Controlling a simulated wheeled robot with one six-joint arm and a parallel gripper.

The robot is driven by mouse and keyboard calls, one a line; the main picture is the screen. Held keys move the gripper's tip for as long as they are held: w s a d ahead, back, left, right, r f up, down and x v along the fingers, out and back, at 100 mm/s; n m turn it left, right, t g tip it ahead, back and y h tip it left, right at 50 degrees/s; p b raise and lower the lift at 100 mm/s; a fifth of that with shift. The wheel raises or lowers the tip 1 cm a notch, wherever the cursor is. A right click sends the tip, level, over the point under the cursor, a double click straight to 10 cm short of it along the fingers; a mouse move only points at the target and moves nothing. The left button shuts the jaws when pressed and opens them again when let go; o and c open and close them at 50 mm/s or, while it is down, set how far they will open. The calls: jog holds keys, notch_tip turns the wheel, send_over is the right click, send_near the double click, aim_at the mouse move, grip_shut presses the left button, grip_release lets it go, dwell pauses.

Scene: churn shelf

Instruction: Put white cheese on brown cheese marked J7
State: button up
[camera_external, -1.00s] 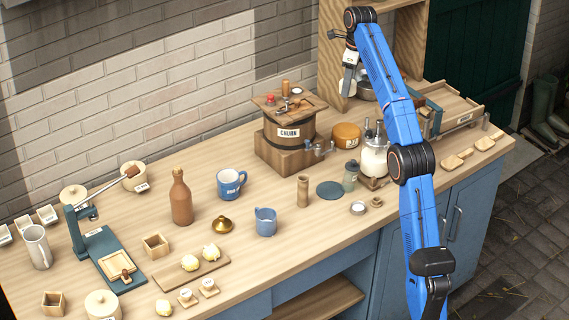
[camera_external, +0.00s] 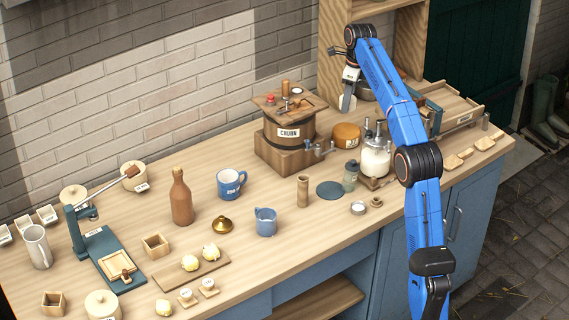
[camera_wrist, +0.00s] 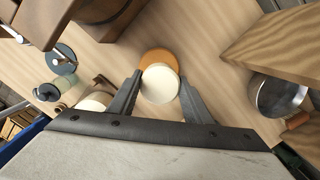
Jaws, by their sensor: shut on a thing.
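The white cheese (camera_wrist: 160,84), a pale round disc, is between the two fingers of my gripper (camera_wrist: 161,86) in the wrist view. My gripper is shut on it. The brown cheese (camera_wrist: 158,56), an orange-brown round, shows behind and below the white one, partly covered by it. In the external view the brown cheese (camera_external: 346,136) lies on the counter right of the churn, with a pale label too small to read surely. My gripper (camera_external: 347,103) is above it there, with a clear gap. The white cheese is not clearly visible in that view.
The churn (camera_external: 290,131) on its wooden block stands close left of the brown cheese. A glass jar (camera_external: 375,160) stands to its right and nearer the front. A metal pot (camera_wrist: 278,95) and the wooden shelf (camera_external: 333,50) are close by.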

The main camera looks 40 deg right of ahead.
aim_at(345, 129)
jog(key=shift+f, duration=4.25)
jog(key=shift+f, duration=0.1)
jog(key=o, duration=1.1)
jog(key=r, duration=0.8)
jog(key=s+r, duration=0.1)
jog(key=r, duration=0.3)
jog(key=shift+d, duration=0.4)
jog(key=shift+s, duration=0.1)
jog(key=shift+r, duration=0.1)
